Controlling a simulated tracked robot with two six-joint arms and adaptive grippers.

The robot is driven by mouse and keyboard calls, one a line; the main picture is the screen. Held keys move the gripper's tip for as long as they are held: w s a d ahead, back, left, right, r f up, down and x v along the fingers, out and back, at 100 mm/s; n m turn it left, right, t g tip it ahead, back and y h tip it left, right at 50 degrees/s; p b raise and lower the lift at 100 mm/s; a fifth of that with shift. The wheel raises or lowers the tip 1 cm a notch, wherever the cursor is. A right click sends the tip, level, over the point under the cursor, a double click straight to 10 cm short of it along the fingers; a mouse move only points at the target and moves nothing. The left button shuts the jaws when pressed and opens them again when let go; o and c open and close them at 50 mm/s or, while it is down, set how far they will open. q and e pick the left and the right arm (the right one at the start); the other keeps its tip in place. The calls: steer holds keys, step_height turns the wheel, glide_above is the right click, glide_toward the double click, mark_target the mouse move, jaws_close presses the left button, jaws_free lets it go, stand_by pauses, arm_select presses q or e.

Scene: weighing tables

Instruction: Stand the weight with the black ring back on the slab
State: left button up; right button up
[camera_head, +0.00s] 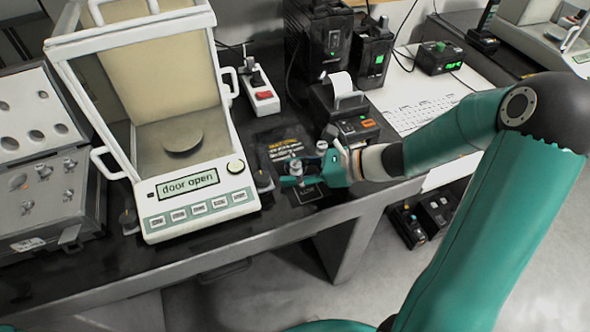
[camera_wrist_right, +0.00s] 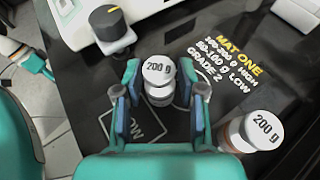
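A metal weight marked 200 g (camera_wrist_right: 158,72) stands between the two fingers of my right gripper (camera_wrist_right: 158,88). A narrow gap seems to show on each side, so the gripper looks open around it. Its lower part is partly shaded, and I cannot make out a ring colour. In the head view my right gripper (camera_head: 296,180) is low over the dark mat beside the balance. A second 200 g weight (camera_wrist_right: 262,128) with a reddish-brown band stands to the right in the wrist view. No slab can be told for certain.
The balance (camera_head: 205,212) reads "door open". A black knob (camera_wrist_right: 108,20) is close to the gripper. A label printer (camera_head: 352,125) stands behind; the table's front edge is near.

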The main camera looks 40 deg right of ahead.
steer(key=shift+o, duration=0.4)
steer(key=shift+r, duration=0.2)
steer(key=p+v, duration=0.1)
steer(key=v, duration=1.1)
steer(key=shift+f, duration=0.1)
steer(key=shift+s, duration=0.1)
